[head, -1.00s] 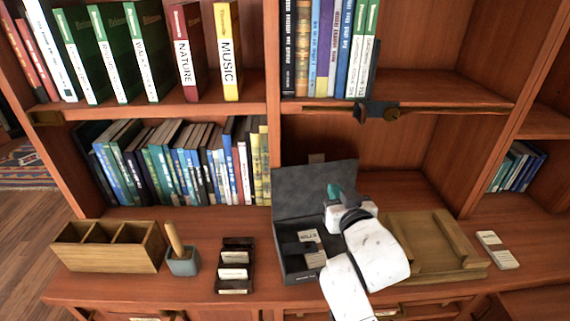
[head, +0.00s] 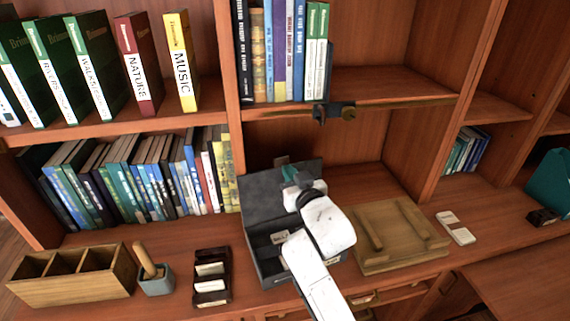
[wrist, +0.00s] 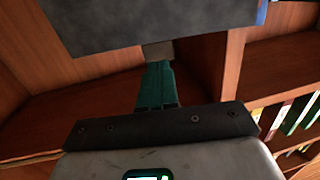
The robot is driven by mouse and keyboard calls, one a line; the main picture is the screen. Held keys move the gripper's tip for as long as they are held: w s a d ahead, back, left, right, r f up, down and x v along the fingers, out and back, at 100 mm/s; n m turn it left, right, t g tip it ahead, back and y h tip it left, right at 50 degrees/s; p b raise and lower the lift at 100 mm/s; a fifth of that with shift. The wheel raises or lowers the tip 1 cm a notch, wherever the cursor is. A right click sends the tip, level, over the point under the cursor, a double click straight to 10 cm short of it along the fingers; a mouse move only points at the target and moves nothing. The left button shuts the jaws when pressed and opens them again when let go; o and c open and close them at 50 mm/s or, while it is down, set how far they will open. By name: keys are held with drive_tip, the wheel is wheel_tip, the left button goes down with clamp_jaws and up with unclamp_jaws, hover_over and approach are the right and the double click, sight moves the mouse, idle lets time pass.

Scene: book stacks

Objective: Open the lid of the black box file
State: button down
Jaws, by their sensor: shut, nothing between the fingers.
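The black box file (head: 268,262) stands on the desk surface at the middle of the head view. Its lid (head: 262,198) is raised and leans back toward the shelf, so the inside shows. A pale label (head: 280,237) shows inside the box. My gripper (head: 290,176) is in front of the raised lid, near its right part, and is shut and empty. In the wrist view its teal fingers (wrist: 157,82) are together, with the dark lid (wrist: 150,22) above them. I cannot tell whether they touch it. My arm hides the right part of the box.
A wooden tray (head: 425,262) lies close to the right of the box. On the left are a dark card holder (head: 212,290), a grey cup (head: 157,284) and a wooden divided box (head: 30,288). Book shelves rise behind. Bare desk shows right of the white cards (head: 457,236).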

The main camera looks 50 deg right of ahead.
sight(281, 158)
drive_tip(key=shift+x, duration=1.65)
drive_tip(key=shift+w, duration=0.1)
drive_tip(key=shift+w+d, duration=0.2)
drive_tip(key=shift+w, duration=0.1)
drive_tip(key=shift+w+d+r, duration=0.15)
drive_tip(key=shift+w+r, duration=0.15)
drive_tip(key=shift+w, duration=0.2)
drive_tip(key=shift+w+d+r+g+p, duration=0.15)
drive_tip(key=shift+w+g+p, duration=0.2)
drive_tip(key=shift+p, duration=0.75)
drive_tip(key=shift+d+g, duration=0.2)
drive_tip(key=shift+g, duration=0.05)
